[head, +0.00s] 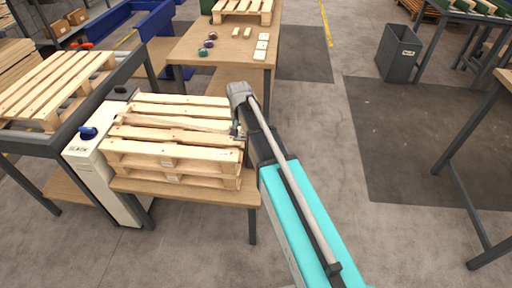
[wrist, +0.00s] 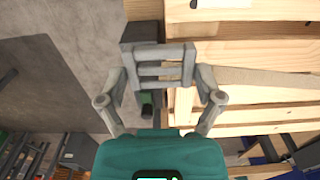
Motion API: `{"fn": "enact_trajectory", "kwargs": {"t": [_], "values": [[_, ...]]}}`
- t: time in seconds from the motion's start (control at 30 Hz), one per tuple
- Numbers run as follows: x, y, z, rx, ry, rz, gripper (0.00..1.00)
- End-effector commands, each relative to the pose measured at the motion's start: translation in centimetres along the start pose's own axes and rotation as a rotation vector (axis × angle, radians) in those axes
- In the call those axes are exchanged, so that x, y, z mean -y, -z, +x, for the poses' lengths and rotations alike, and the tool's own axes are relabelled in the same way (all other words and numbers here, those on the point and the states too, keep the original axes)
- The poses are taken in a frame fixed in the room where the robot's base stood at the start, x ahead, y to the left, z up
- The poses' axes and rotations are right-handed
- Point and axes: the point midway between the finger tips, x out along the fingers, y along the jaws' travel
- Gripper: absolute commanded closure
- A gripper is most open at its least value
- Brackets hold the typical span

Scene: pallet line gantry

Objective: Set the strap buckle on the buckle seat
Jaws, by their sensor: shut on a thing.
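My gripper (head: 238,132) is at the right end of the pallet stack (head: 172,160) in the head view. In the wrist view my gripper (wrist: 159,68) is shut on a grey slatted piece, apparently the strap buckle (wrist: 160,71). It is held beside the ends of the pallet boards. A dark block (wrist: 141,32) shows just beyond the fingers; I cannot tell whether it is the buckle seat or whether the buckle touches it. A pale strap-like band (head: 178,122) lies across the top of the stack. The buckle is too small to make out in the head view.
The stack stands on a wooden bench (head: 190,191), with a white cabinet (head: 98,168) with a blue knob at its left. Another table (head: 222,68) with small parts stands behind. A grey bin (head: 398,52) is at the back right.

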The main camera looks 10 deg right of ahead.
Motion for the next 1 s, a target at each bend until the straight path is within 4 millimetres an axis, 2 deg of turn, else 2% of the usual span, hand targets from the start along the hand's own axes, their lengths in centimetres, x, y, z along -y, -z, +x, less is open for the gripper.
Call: {"fn": "enact_trajectory", "kwargs": {"t": [0.4, 0.57, 0.77, 1.0], "values": [[0.3, -0.1, 0.2, 0.0, 0.0, -0.006, 0.65], [0.1, 0.4, 0.6, 0.0, 0.0, -0.005, 0.65], [-0.7, 2.7, 1.8, 0.0, 0.0, -0.003, 0.65], [-2.2, 6.6, 3.7, 0.0, 0.0, -0.003, 0.65]]}}
